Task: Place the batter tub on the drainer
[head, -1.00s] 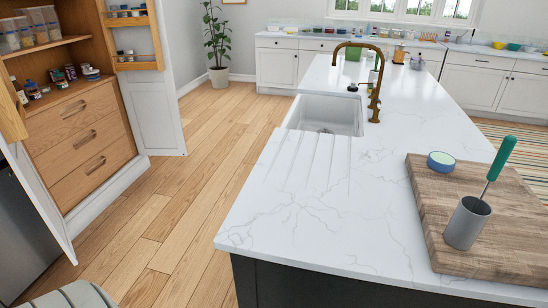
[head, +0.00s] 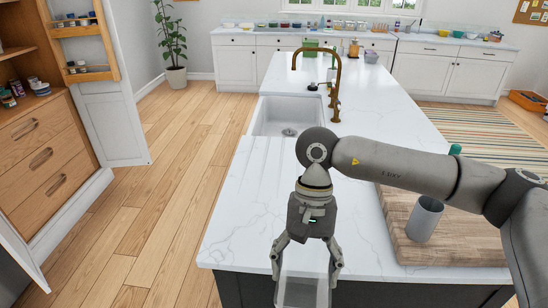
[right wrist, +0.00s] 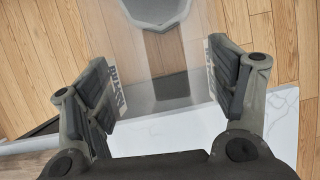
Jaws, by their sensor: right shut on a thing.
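The batter tub (head: 303,293) is a clear, see-through container at the bottom edge of the head view, partly cut off. My right gripper (head: 306,262) points down and is shut on it, one finger on each side. In the right wrist view the clear tub (right wrist: 165,62) sits between the finger pads of the gripper (right wrist: 166,88), with dark lettering near both pads. The tub is in front of the island's near edge. The drainer (head: 247,178) is the grooved part of the white worktop, on the near side of the sink, and its visible part is bare. My left gripper is out of view.
The white sink (head: 285,117) and brass tap (head: 335,75) lie beyond the drainer. A wooden board (head: 405,235) with a grey cup (head: 425,218) is at the right, partly behind my right arm. An open pantry cabinet (head: 45,150) stands at left.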

